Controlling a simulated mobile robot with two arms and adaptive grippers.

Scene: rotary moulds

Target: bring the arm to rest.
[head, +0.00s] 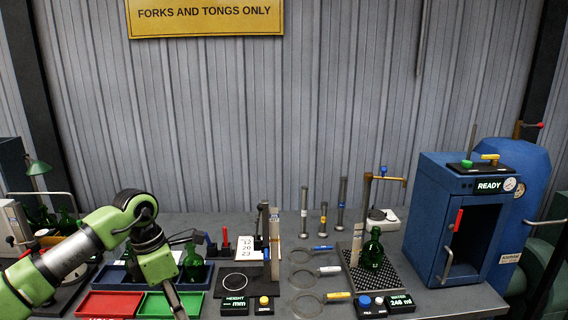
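My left arm comes in from the left over the bench, green and grey, with its wrist bent downward. My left gripper (178,306) points down in front of the green tray and runs to the picture's bottom edge. Its fingertips are not clearly visible, so I cannot tell whether it is open or shut, or whether it holds anything. My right arm and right gripper are not in view.
Red (108,304) and green (187,303) trays lie beside my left gripper. Green bottles (193,266) stand in a blue tray behind. A green bottle (373,250) stands on a perforated plate (392,280). A blue cabinet (425,225) reads READY. Ring-ended tools (322,271) lie mid-bench.

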